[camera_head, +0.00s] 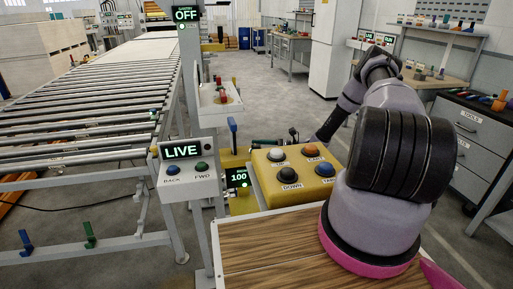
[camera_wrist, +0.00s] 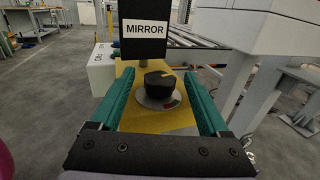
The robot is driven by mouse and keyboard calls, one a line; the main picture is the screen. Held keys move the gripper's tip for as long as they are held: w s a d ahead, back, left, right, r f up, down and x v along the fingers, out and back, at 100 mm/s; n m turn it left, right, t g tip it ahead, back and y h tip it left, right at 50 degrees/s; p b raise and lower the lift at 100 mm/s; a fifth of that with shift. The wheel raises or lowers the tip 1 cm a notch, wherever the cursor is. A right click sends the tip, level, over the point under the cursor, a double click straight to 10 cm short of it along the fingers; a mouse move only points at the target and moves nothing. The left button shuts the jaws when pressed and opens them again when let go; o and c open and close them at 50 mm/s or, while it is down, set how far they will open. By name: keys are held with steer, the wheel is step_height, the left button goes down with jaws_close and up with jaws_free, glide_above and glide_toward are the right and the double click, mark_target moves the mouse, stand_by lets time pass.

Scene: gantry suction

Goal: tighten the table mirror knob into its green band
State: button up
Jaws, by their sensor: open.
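The mirror knob (camera_wrist: 158,85) is black with a yellow pointer mark and sits on a round grey dial plate (camera_wrist: 148,102) in the wrist view. The pointer slants up and to the right. A red segment shows on the dial's lower right; I cannot make out the green band. A black sign reading MIRROR (camera_wrist: 145,30) stands behind the knob. My gripper (camera_wrist: 162,78) is open, its two green fingers on either side of the knob with a visible gap on each side. The knob is not identifiable in the head view.
A yellow button box (camera_head: 293,172) stands by a wooden tabletop (camera_head: 262,245). A LIVE panel (camera_head: 184,165) with BACK and FWD buttons is left of it, beside a roller conveyor (camera_head: 85,105). Grey drawers (camera_head: 470,135) stand at right.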

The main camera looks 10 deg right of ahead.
steer(key=shift+w+a, duration=0.1)
steer(key=shift+a, duration=0.3)
jaws_close()
steer(key=shift+m+t, duration=0.3)
steer(key=m+t+h, duration=0.2)
steer(key=t, duration=0.1)
steer(key=shift+t, duration=0.3)
steer(key=shift+m+t+h, duration=1.6)
steer(key=shift+m+t, duration=0.1)
steer(key=shift+t, duration=0.1)
